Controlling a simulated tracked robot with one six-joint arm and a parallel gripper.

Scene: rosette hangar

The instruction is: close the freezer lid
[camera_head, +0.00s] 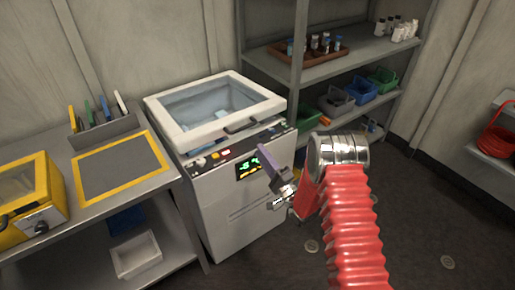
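The white freezer (240,205) stands left of centre, with a dark control panel showing green digits. Its lid (180,137) is a pale frame around a clear window, with a dark handle (241,127) on the front edge. The lid lies over the top of the freezer. Pale blue shapes show through the window. My gripper (268,160) is in front of the control panel, right of the green display and below the handle. Its fingers are seen edge-on, so their opening is unclear. I see nothing held.
A steel bench (95,198) at left carries a yellow box (34,194), a yellow-edged mat (119,174) and a tool holder (104,131). A grey shelf unit (345,69) with bottles and coloured bins stands behind at right. The dark floor (420,225) at right is mostly clear.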

